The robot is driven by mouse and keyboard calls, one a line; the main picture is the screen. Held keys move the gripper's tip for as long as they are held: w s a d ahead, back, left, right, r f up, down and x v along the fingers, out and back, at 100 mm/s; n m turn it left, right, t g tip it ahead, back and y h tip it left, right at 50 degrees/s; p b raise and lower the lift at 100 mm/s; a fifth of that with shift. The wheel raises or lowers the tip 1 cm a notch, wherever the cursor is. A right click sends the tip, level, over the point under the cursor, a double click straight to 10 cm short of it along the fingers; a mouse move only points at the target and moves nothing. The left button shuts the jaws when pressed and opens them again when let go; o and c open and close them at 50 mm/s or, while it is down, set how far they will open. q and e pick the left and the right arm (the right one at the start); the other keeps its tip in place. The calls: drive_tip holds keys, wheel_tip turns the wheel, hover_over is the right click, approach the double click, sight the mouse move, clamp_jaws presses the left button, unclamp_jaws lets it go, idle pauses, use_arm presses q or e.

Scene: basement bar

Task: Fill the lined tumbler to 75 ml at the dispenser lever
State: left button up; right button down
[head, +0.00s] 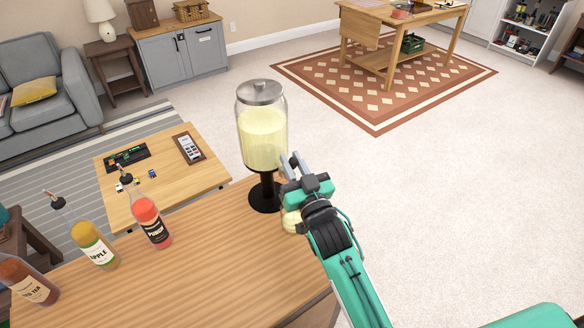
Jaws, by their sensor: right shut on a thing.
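The dispenser (262,137) is a clear jar of pale yellow liquid with a metal lid, on a black stand on the wooden bar top. My right gripper (291,164) reaches to the right side of the jar's base, its grey fingers shut at the lever's place. The lever and spout are hidden behind the gripper. Below the gripper, a rounded pale yellow part of what looks like the tumbler (291,222) shows beside the stand. My gripper and wrist cover most of it, and its lines and fill level cannot be read. My left gripper is out of view.
A red bottle (151,222), an apple bottle (95,246) and a tea bottle (28,283), each with a dark pourer, stand left on the bar top (215,270). Its middle is clear. A low table (205,172) stands beyond.

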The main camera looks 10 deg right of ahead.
drive_tip(key=c, duration=1.3)
unclamp_jaws()
drive_tip(key=shift+c, duration=0.2)
drive_tip(key=shift+s+f, duration=0.1)
drive_tip(key=shift+s, duration=0.15)
drive_tip(key=b+v, duration=0.3)
drive_tip(key=v, duration=1)
drive_tip(key=shift+s+b, duration=0.15)
drive_tip(key=shift+b, duration=0.2)
